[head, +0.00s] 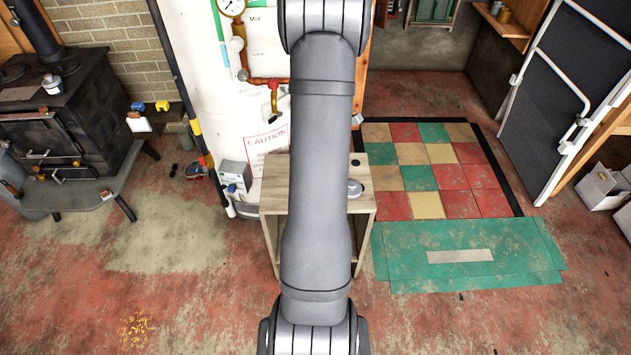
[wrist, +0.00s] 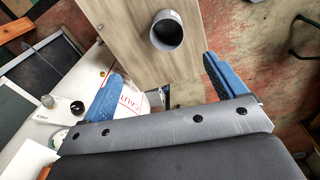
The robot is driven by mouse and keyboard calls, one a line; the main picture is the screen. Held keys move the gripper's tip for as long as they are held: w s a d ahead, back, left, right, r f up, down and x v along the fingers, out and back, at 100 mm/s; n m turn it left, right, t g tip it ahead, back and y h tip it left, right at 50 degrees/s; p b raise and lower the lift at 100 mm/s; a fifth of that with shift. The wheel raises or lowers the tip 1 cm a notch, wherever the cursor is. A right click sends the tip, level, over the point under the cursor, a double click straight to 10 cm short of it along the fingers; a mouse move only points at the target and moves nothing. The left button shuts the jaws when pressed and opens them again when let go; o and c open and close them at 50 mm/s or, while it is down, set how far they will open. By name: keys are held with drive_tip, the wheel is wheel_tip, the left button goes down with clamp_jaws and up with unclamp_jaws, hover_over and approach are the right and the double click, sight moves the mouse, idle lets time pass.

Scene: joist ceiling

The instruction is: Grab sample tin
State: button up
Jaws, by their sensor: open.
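A grey, round tin-like thing (wrist: 167,31) with a dark top, likely the sample tin, stands on a pale wooden top (wrist: 128,25) in the wrist view. In the head view a small grey round thing (head: 355,188) shows on the wooden stand (head: 363,204), partly hidden by my arm. My gripper (wrist: 163,88) is open, its blue-padded fingers wide apart. The tin lies beyond the fingertips, roughly in line with the gap and apart from both pads. No thing shows held between the fingers. In the head view my gripper is hidden behind my arm.
A white tank (head: 185,60) with pipes and a caution sign stands behind the wooden stand. A grey box (head: 235,175) is at its left. A black stove (head: 60,110) is far left. Coloured floor tiles (head: 425,175) and a green mat (head: 470,270) lie right.

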drive_tip(key=shift+n+g, duration=0.4)
drive_tip(key=shift+n, duration=0.5)
drive_tip(key=f, duration=0.5)
drive_tip(key=a+f, duration=0.1)
drive_tip(key=f, duration=0.8)
drive_tip(key=shift+s+a+f, duration=0.1)
drive_tip(key=shift+a+f, duration=0.2)
drive_tip(key=shift+f, duration=0.05)
drive_tip(key=shift+a+f, duration=0.15)
drive_tip(key=shift+f, duration=3)
drive_tip(key=c, duration=1.2)
drive_tip(key=shift+o, duration=0.2)
drive_tip(key=shift+r, duration=0.1)
